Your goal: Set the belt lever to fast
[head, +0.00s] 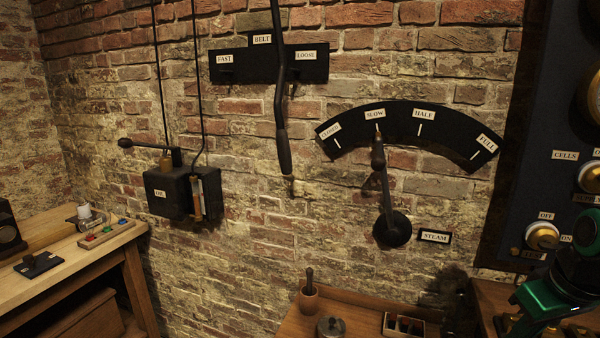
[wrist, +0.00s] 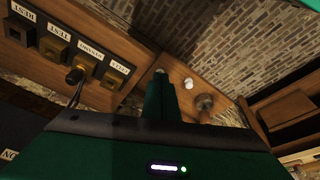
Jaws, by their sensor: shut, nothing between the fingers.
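The belt lever (head: 280,100) is a long dark rod hanging down the brick wall in the head view, with a thick grip (head: 284,152) at its lower end. It passes in front of the black belt plate (head: 268,65), which is marked FAST at left and LOOSE at right. The lever stands nearer the LOOSE label (head: 306,55), well right of the FAST label (head: 225,59). My gripper is dark green and shows in the wrist view (wrist: 172,95), shut and empty. It is far from the lever; my green arm is at the lower right of the head view.
The steam lever (head: 385,190) points at SLOW on its curved plate, right of the belt lever. An oil box (head: 182,192) with a side handle is at left. Benches stand below, and a dark panel with brass knobs (head: 542,237) is at right. The wall before the belt grip looks clear.

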